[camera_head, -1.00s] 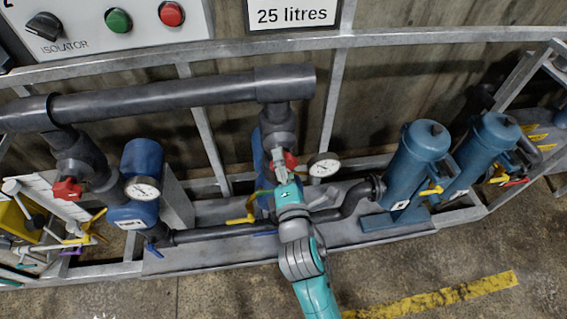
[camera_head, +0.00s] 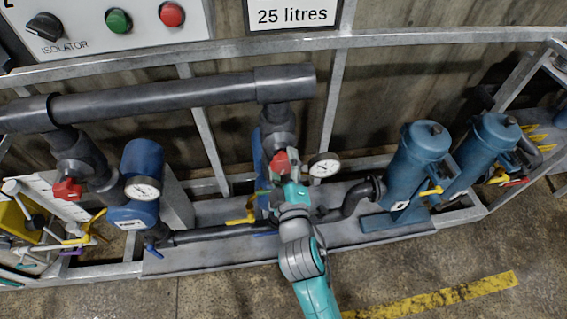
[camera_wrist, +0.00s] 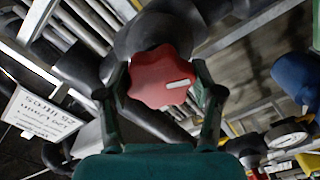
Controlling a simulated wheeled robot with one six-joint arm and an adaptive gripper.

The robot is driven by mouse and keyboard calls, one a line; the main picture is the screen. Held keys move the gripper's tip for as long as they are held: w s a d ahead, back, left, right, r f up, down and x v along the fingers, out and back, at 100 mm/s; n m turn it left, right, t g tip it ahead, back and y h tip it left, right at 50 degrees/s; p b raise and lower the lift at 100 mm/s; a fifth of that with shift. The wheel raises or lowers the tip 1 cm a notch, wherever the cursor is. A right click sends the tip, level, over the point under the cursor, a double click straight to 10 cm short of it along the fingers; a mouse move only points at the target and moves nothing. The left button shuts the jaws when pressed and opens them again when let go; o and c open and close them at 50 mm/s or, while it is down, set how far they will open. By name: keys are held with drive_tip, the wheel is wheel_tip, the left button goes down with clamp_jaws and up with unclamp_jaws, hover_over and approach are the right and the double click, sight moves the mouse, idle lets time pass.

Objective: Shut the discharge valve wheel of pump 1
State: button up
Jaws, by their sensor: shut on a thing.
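A red lobed valve wheel (camera_head: 280,161) sits on the dark valve body below the vertical pipe of the middle pump. In the wrist view the same red wheel (camera_wrist: 150,78) fills the space between my fingers, with a white bar mark on its right side. My gripper (camera_head: 287,178) is at this wheel, shut on its rim with one finger on each side; the fingers also show in the wrist view (camera_wrist: 162,92). A second red wheel (camera_head: 67,190) is on the left pump, away from my gripper.
A pressure gauge (camera_head: 324,166) is close to the right of my gripper, and a yellow lever (camera_head: 243,217) is to its left. A thick grey pipe (camera_head: 160,100) runs above. Blue canisters (camera_head: 418,160) stand at right. The floor in front is clear.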

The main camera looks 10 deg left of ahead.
drive_tip(key=m, duration=0.4)
drive_tip(key=shift+m, duration=0.3)
drive_tip(key=m, duration=0.4)
drive_tip(key=shift+d+m, duration=0.1)
drive_tip(key=shift+m, duration=0.2)
drive_tip(key=m, duration=0.4)
drive_tip(key=shift+f+m, duration=0.1)
drive_tip(key=shift+m, duration=0.2)
drive_tip(key=m, duration=0.3)
drive_tip(key=shift+m, duration=0.3)
drive_tip(key=m, duration=0.3)
drive_tip(key=shift+m, duration=0.3)
drive_tip(key=m, duration=0.3)
drive_tip(key=shift+m, duration=0.3)
drive_tip(key=m, duration=0.3)
drive_tip(key=shift+m, duration=0.3)
drive_tip(key=shift+f+m, duration=0.1)
drive_tip(key=shift+m, duration=1.6)
